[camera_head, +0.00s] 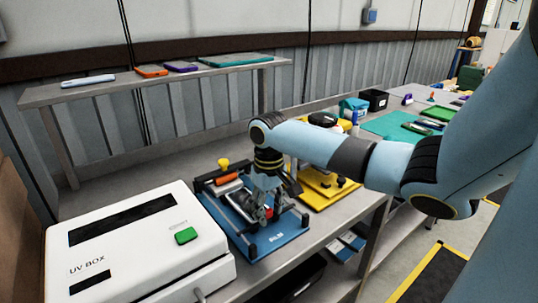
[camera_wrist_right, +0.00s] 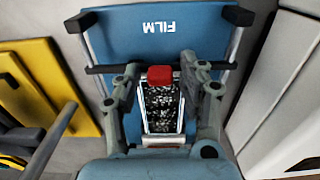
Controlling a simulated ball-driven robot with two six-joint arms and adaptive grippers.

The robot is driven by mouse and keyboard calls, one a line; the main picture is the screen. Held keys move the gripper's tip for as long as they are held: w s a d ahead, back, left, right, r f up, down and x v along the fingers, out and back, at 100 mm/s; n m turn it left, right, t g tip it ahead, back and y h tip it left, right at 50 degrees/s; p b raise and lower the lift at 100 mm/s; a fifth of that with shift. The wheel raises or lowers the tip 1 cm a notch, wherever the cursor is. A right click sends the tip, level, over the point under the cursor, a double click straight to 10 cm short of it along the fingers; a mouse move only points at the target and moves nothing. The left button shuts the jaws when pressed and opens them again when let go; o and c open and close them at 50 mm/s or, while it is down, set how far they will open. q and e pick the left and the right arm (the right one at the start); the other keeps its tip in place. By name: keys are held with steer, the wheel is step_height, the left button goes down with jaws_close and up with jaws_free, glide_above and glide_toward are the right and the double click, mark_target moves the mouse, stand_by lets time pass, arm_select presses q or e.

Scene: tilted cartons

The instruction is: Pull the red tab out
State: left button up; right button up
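The red tab (camera_wrist_right: 160,76) shows in the right wrist view at the end of a dark speckled strip between two metal rails. It belongs to a blue device marked FILM (camera_wrist_right: 160,40), which also stands on the bench in the head view (camera_head: 285,238). My right gripper (camera_wrist_right: 160,72) is open, with one finger on each side of the tab and a small gap visible on both sides. In the head view, my right gripper (camera_head: 265,208) points down over the blue device and covers part of it. My left gripper is in neither view.
A white UV box (camera_head: 130,240) with a green button stands left of the blue device. A yellow device (camera_head: 320,190) stands close on the other side. A raised shelf (camera_head: 220,72) with several flat items runs behind. A black bin (camera_head: 374,98) stands further along the bench.

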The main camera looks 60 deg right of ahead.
mark_target(269, 211)
steer(key=shift+o, duration=0.4)
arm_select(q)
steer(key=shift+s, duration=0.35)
arm_select(e)
step_height(269, 211, up, 12)
stand_by(0.4)
